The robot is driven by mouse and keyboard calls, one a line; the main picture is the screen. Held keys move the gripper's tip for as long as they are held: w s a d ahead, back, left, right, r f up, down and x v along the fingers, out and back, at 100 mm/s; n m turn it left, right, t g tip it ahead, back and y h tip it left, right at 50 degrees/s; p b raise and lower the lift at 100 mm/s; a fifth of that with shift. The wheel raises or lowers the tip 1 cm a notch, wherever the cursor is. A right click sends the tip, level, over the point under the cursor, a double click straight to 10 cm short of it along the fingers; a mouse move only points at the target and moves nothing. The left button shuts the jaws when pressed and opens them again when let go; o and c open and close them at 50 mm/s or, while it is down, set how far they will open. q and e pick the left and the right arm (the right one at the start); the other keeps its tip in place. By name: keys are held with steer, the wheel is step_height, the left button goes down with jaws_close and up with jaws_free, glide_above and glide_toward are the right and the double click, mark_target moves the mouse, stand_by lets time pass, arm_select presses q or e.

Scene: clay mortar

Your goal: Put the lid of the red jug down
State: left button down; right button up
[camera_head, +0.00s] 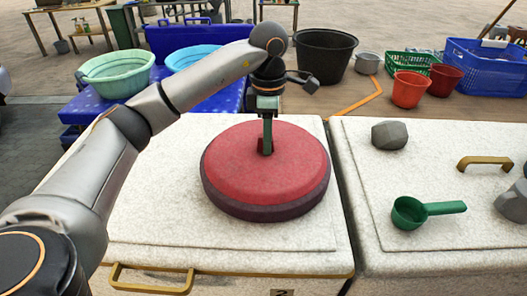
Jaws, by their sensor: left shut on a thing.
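A large round red lid (245,175) with a darker rim is on the white speckled chest top (150,225) in front of me. My left gripper (266,148) points straight down over the lid's middle and is shut on its small raised handle. The fingers hide most of the handle. I cannot tell whether the lid rests on the surface or hangs just above it. No red jug body shows apart from the lid and its dark rim. At the right edge a grey part, perhaps of my right arm, shows; my right gripper is not identifiable.
On the right-hand white chest top are a grey stone (389,135), a green scoop (425,211) and a brass handle (485,162). Behind stand a black tub (324,57), red buckets (409,89), a blue crate (485,68) and a mint basin (117,74).

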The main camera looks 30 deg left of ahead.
arm_select(q)
steer(key=f, duration=0.3)
steer(key=shift+s+a+p, duration=0.25)
steer(key=shift+a+p, duration=0.15)
steer(key=shift+f, duration=0.5)
steer(key=shift+f, duration=0.1)
steer(key=c, duration=0.7)
jaws_free()
steer(key=shift+w+r, duration=0.1)
steer(key=shift+r, duration=0.3)
step_height(320, 180, up, 11)
steer(key=shift+r+p, duration=0.2)
steer(key=shift+p, duration=0.2)
